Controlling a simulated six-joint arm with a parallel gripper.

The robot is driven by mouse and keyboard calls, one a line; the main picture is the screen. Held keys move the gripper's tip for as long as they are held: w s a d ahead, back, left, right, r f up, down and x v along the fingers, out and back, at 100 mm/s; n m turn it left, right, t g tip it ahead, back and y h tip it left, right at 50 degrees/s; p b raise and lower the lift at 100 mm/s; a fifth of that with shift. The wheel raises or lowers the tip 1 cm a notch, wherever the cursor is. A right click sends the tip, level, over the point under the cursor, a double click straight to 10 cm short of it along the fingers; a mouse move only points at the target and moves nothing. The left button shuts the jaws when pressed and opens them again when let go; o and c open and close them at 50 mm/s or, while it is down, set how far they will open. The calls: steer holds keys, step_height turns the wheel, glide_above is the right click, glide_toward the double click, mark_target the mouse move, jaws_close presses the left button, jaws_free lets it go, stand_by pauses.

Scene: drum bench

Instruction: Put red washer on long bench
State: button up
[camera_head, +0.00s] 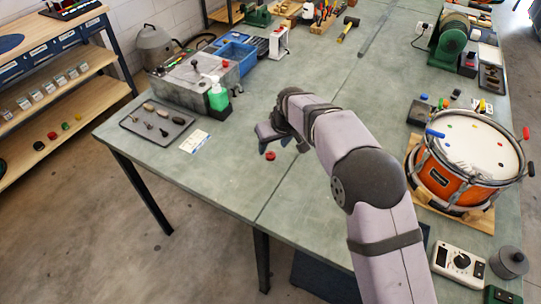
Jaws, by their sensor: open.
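A small red round piece, which looks like the red washer (270,156), lies on the grey-green long bench (232,182), left of the bench's seam. My gripper (272,146) is just above and behind it in the picture. Its jaws are open, and I see nothing between them. My arm comes in from the lower right and hides part of the bench behind it. Whether a finger touches the red piece is too small to tell.
An orange drum (446,182) stands on the right. Small coloured pieces (52,135) lie on the lower left shelf. The bench's front left is clear.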

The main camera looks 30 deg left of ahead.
mark_target(271, 155)
steer(key=shift+d+p+x, duration=0.15)
steer(key=shift+p+x, duration=0.55)
steer(key=shift+x, duration=0.55)
steer(key=shift+d+p+x, duration=0.15)
steer(key=shift+p+x, duration=0.55)
steer(key=shift+x, duration=1.65)
steer(key=shift+w, duration=0.1)
steer(key=c, duration=1.2)
steer(key=shift+c, duration=0.2)
steer(key=shift+r, duration=0.15)
step_height(271, 155, up, 10)
steer(key=b, duration=0.2)
steer(key=shift+b, duration=0.35)
